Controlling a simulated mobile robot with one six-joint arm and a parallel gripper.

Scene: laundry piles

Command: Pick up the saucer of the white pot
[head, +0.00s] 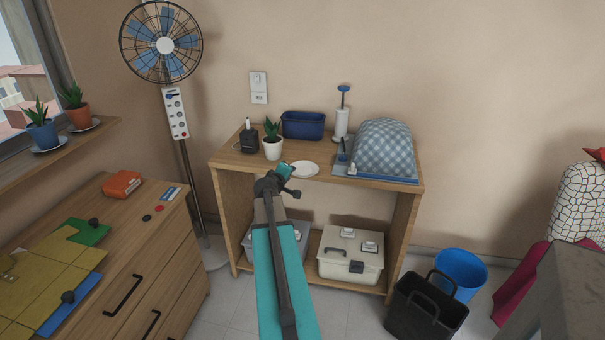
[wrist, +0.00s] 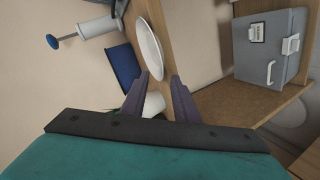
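The white saucer (head: 305,169) lies flat and empty on the top of the wooden shelf table, right of the white pot (head: 272,151) with its green plant. My gripper (head: 287,171) is at the table's front edge, close to the saucer's left side. In the wrist view, which is turned sideways, my gripper (wrist: 160,76) is open, and the near rim of the saucer (wrist: 148,45) shows at the fingertips. I cannot tell whether they touch it. The white pot (wrist: 155,103) is partly hidden behind the fingers.
Cream toolbox (head: 347,262) below. Buckets (head: 461,272) stand at right, a fan (head: 165,45) at left.

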